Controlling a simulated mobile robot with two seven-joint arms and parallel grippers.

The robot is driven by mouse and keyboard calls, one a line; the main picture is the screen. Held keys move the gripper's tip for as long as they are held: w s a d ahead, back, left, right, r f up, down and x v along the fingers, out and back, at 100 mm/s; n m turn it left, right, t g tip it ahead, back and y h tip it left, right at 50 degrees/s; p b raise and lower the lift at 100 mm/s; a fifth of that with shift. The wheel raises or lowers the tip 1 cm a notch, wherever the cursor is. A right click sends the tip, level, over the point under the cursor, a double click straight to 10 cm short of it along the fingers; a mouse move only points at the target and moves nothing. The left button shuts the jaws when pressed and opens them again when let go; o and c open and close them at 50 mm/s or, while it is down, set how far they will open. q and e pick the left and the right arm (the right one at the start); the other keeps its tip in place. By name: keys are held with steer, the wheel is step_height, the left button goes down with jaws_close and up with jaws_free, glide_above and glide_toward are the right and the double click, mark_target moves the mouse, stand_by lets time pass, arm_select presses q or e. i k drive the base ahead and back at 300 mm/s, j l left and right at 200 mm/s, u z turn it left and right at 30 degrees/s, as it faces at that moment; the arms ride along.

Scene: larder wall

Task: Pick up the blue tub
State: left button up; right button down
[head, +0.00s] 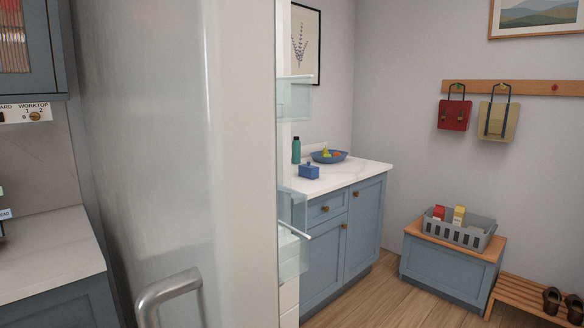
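A small blue tub (309,172) with a lid and knob stands on the white worktop (345,178) beyond the fridge door. It is upright and in front of a blue bowl (329,157) holding fruit. A green bottle (296,151) stands behind it to the left. Neither of my grippers is in view, and nothing is seen touching the tub.
A large grey fridge door (190,140) with a handle (168,296) stands close in front. Clear door shelves (293,205) jut from its right edge. A grey basket (468,233) sits on a blue chest (440,270). Wooden floor (385,300) is free between the cabinet and chest.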

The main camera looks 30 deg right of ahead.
mark_target(309, 174)
steer(key=l, duration=0.4)
steer(key=k+l, duration=0.15)
steer(key=l, duration=0.3)
steer(key=i+l, duration=0.1)
steer(key=l, duration=0.3)
steer(key=i+l+z, duration=0.1)
steer(key=l, duration=0.3)
steer(key=i+l, duration=0.15)
steer(key=l, duration=0.25)
steer(key=i+l+z, duration=0.1)
steer(key=l, duration=0.25)
steer(key=i+l, duration=0.2)
steer(key=l, duration=0.2)
